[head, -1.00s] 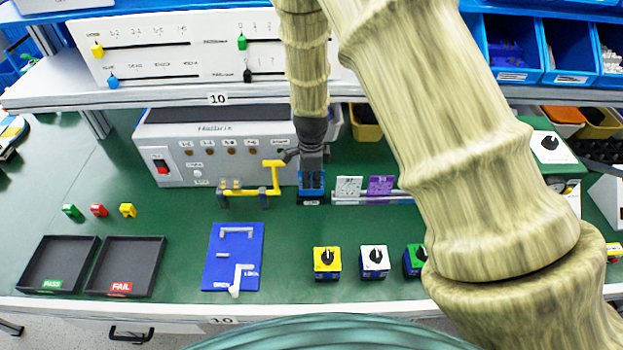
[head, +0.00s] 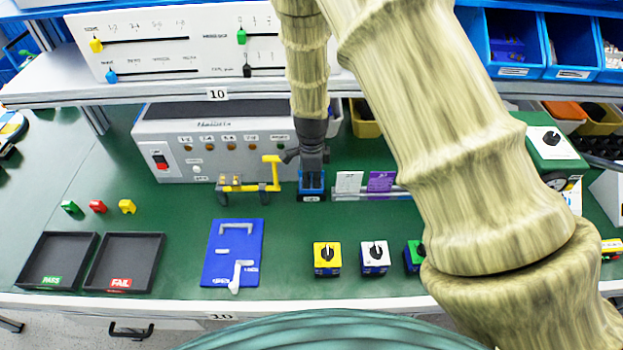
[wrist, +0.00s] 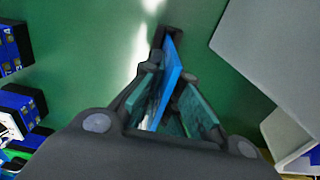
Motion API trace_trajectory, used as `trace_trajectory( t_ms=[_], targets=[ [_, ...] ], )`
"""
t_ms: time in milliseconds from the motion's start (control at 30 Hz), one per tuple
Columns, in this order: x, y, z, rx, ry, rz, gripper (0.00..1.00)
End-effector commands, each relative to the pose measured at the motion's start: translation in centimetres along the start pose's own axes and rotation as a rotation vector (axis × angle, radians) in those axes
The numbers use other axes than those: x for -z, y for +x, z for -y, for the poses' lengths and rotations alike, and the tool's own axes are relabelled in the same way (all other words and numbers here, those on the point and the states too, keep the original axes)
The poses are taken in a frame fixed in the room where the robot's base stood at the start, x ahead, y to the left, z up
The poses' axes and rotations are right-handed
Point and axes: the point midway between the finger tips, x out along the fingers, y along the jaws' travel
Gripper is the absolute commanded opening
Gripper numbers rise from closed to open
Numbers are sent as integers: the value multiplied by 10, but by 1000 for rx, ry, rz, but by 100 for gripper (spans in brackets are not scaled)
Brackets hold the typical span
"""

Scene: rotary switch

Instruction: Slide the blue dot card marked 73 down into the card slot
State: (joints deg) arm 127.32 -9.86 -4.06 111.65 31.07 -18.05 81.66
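The blue card (head: 311,181) stands upright under my gripper (head: 312,170) in the head view. In the wrist view the blue card (wrist: 169,72) runs edge-on between the two teal finger pads of my gripper (wrist: 175,92). The pads stand apart, with a visible gap between the card and the right pad. The card's far end meets a dark holder (wrist: 157,38) on the green table. The card's lower edge is hidden, so its depth in the holder cannot be told. Its number cannot be read.
A rack (head: 345,194) with a white card (head: 349,181) and a purple card (head: 381,181) stands just right of my gripper. The grey box (head: 225,162) is behind.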

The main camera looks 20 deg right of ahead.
Motion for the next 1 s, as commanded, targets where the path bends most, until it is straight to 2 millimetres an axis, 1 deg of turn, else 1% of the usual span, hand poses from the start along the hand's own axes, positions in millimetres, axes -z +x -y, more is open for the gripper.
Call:
trace_trajectory(
  t_ms=[467,500,567,600,633,1000],
  targets=[
    [0,9,0,1,0,0,0],
    [0,9,0,1,0,0,9],
    [0,9,0,1,0,0,20],
    [0,9,0,1,0,0,28],
    [0,9,0,1,0,0,30],
    [0,6,0,1,-1,0,30]
  ],
)
